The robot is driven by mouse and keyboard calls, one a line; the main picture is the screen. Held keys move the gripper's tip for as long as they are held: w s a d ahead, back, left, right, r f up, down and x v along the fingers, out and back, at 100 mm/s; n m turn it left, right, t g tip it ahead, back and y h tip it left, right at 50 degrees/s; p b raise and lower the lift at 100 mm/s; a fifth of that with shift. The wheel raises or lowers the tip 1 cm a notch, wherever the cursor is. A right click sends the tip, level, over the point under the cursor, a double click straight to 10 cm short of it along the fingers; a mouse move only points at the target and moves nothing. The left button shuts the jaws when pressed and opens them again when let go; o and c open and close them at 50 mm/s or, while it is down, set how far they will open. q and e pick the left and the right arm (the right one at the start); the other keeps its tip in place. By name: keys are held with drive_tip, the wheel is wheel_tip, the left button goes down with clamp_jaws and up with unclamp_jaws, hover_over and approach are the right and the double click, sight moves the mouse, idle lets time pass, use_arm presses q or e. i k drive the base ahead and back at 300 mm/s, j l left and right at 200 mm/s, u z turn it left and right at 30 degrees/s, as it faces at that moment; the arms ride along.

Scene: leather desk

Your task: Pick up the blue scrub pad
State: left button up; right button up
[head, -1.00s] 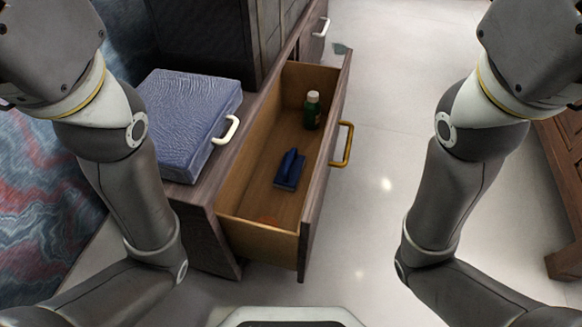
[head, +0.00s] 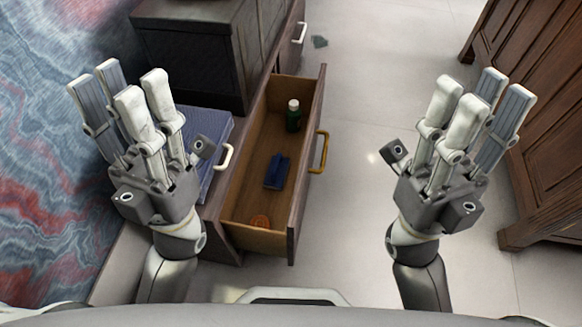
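The blue scrub pad (head: 277,171) is a dark blue block with a raised handle. It lies on the floor of the open wooden drawer (head: 250,192), near its middle. My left gripper (head: 122,92) is open and empty, raised to the left of the drawer and partly covering the blue case. My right gripper (head: 480,98) is open and empty, raised over the floor well to the right of the drawer. Neither gripper touches the pad.
A green bottle with a white cap (head: 293,116) stands at the drawer's far end. An orange round thing (head: 260,221) lies at its near end.

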sight(275, 178)
drive_tip(key=i+l+z, duration=0.1)
drive_tip(key=l+z, duration=0.15)
drive_tip(key=i+l+z, duration=0.1)
drive_tip(key=l+z, duration=0.2)
drive_tip(key=i+l+z, duration=0.25)
drive_tip(key=i+l+u, duration=0.15)
drive_tip(key=i+l, duration=0.3)
drive_tip(key=i+u, duration=0.2)
drive_tip(key=u, duration=0.25)
drive_tip(key=i+u, duration=0.2)
drive_tip(key=u, duration=0.2)
drive_tip(key=i+l+u, duration=0.1)
drive_tip(key=u, duration=0.35)
drive_tip(key=i+l+u, duration=0.2)
drive_tip(key=u, duration=0.2)
drive_tip(key=i+l+u, duration=0.2)
drive_tip(key=u, duration=0.2)
drive_tip(key=i+l+u, duration=0.15)
drive_tip(key=u, duration=0.25)
drive_tip(key=i+l+u, duration=0.1)
drive_tip(key=l+u, duration=0.35)
drive_tip(key=i+l+u, duration=0.1)
drive_tip(key=l+u, duration=0.3)
drive_tip(key=j, duration=0.25)
drive_tip(key=u, duration=0.05)
